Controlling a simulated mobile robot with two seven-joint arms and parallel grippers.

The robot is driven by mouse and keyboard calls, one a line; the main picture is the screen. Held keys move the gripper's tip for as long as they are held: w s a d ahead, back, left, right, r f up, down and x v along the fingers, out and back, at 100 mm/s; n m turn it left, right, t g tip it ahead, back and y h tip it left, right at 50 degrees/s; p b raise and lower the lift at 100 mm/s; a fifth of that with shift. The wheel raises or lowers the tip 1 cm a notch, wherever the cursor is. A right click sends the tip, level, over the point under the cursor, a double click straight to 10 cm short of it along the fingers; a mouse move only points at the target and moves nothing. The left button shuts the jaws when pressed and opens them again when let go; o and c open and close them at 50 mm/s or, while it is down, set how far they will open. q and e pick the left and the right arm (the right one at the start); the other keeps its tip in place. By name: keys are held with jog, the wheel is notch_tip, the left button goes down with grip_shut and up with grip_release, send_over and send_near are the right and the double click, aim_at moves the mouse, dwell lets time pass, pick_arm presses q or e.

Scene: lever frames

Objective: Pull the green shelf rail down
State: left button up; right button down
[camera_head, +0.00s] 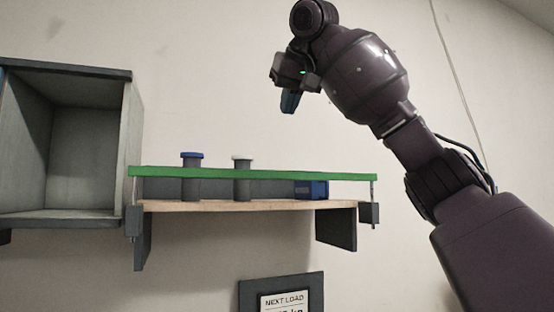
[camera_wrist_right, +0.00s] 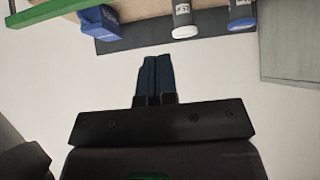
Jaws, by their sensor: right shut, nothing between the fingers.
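The green shelf rail (camera_head: 250,173) is a long bar across the front of a wooden wall shelf (camera_head: 240,205), raised above the board and held at both ends by thin supports. Part of it shows at the top left of the right wrist view (camera_wrist_right: 60,10). My right gripper (camera_head: 289,103) is above the right part of the rail, clearly apart from it, pointing down. In the right wrist view its blue fingers (camera_wrist_right: 155,78) are together with nothing between them. My left gripper is in neither view.
On the shelf stand a blue-capped canister (camera_head: 191,178), a white-capped canister (camera_head: 242,180) and a blue bin (camera_head: 312,189), partly behind the rail. A grey open cabinet (camera_head: 132,150) hangs at left. A framed sign (camera_head: 283,297) hangs below. The wall above the rail is clear.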

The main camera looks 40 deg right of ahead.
send_over(272, 175)
jog(key=s, duration=0.2)
notch_tip(272, 175, down, 6)
pick_arm(q)
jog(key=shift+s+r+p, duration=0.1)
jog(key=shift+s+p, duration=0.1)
jog(key=shift+p, duration=0.35)
pick_arm(e)
jog(key=shift+w+d+f, duration=0.1)
jog(key=shift+w+f, duration=0.05)
jog(key=shift+f, duration=0.65)
jog(key=shift+w+d+f, duration=0.1)
jog(key=shift+w+f, duration=0.1)
jog(key=shift+f, duration=0.55)
jog(key=shift+w+d+f, duration=0.1)
jog(key=shift+w+f, duration=0.05)
jog(key=shift+f, duration=0.65)
